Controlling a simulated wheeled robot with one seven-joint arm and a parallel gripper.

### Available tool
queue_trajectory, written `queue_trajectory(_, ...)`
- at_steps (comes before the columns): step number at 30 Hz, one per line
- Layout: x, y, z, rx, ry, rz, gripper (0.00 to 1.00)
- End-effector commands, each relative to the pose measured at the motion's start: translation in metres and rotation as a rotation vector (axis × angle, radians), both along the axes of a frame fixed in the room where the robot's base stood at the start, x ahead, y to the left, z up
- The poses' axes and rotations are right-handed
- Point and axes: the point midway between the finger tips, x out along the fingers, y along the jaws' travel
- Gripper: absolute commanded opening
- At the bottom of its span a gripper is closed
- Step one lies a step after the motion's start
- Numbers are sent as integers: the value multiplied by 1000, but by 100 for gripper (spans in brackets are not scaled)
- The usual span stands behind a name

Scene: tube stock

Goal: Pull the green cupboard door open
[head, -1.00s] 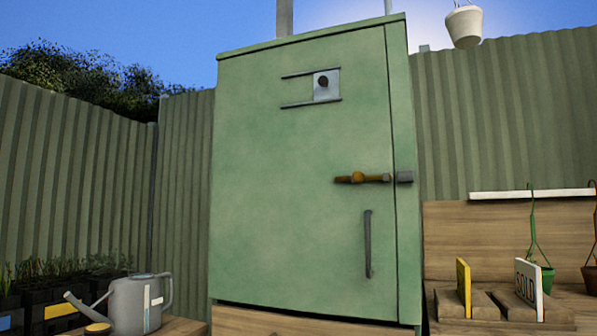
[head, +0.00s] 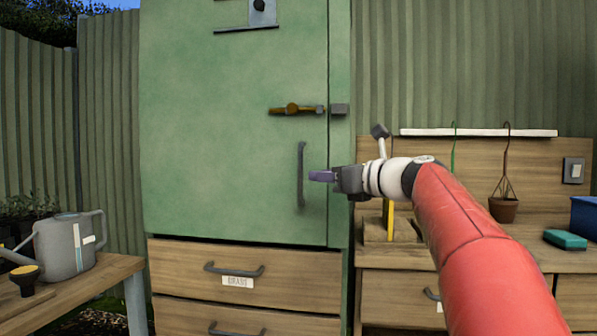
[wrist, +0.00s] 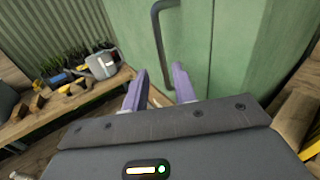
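The green cupboard door (head: 230,150) is closed in its frame. Its grey upright bar handle (head: 301,174) is on the lower right of the door. A brass bolt (head: 292,109) lies level above the handle, its right end by a grey catch (head: 340,109) on the frame; I cannot tell if it is engaged. My gripper (head: 321,176) is just right of the handle at mid height, its purple fingers pointing at it. In the wrist view the fingers (wrist: 160,85) are spread with nothing between them, and the handle (wrist: 159,45) is just beyond their tips, apparently untouched.
Wooden drawers (head: 235,268) with bar handles are under the door. A watering can (head: 72,246) stands on a bench at left. A wooden bench (head: 480,255) at right holds a hanging pot (head: 503,208) above it and a teal block (head: 565,240).

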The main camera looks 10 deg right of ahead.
Motion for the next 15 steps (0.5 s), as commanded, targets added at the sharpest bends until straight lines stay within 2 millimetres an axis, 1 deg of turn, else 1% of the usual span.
queue_trajectory(2, 5, -1, 6, 40, 5, 3, 27)
queue_trajectory(5, 13, 5, 7, 51, 10, 6, 27)
queue_trajectory(15, 53, 38, 7, 47, 8, 6, 27)
